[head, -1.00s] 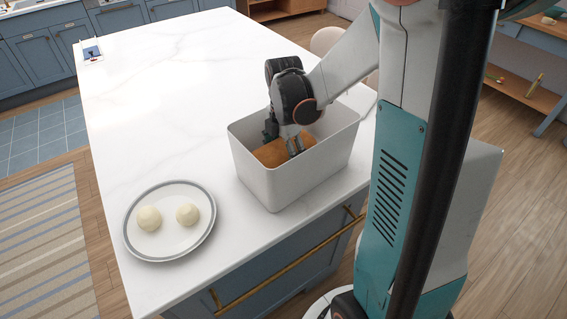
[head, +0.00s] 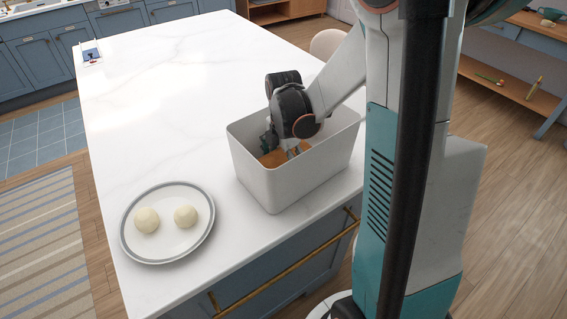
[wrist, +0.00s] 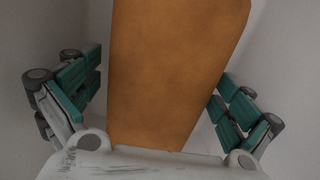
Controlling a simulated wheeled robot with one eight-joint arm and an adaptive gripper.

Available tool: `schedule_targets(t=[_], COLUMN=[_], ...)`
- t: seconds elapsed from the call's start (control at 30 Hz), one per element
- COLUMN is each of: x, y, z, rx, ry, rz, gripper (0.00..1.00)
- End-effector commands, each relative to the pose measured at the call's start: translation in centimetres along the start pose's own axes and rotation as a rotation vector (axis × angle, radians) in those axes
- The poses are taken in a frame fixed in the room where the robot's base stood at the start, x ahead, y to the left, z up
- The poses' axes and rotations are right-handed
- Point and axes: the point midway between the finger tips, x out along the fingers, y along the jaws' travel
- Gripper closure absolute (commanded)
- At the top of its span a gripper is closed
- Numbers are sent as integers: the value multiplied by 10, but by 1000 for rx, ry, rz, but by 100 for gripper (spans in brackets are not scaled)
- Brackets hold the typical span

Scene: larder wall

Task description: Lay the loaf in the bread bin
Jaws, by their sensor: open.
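The brown loaf (head: 272,159) is inside the white, open-topped bread bin (head: 262,185), which stands on the marble counter near its front edge. Its near part is hidden by the bin wall. My gripper (head: 284,151) reaches down into the bin over the loaf, and its fingertips are mostly hidden there. In the wrist view the loaf (wrist: 178,70) lies lengthwise between the teal finger pads of my gripper (wrist: 158,98). The bin's pale walls (wrist: 285,70) rise close outside both fingers.
A grey-rimmed plate (head: 170,247) with two pale round balls (head: 147,220) (head: 186,216) sits left of the bin. The counter (head: 180,100) behind and left of the bin is clear. A small picture card (head: 91,55) lies at the far left corner.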

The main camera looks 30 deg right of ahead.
Motion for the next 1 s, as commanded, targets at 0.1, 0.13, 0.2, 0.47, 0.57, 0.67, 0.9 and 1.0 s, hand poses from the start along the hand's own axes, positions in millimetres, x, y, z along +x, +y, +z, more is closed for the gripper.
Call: schedule_targets(t=[0.1,0.13,0.2,0.47,0.57,0.67,0.9,1.0], x=[0,0,-3,-43,-65,-85,-116,-122], y=[0,0,0,-1,0,0,0,0], z=[0,0,0,0,0,0,0,0], rx=[0,0,0,0,0,0,0,0], ry=[0,0,0,0,0,0,0,0], rz=[0,0,0,0,0,0,0,0], gripper=[1,1,1,1,1,1,1,1])
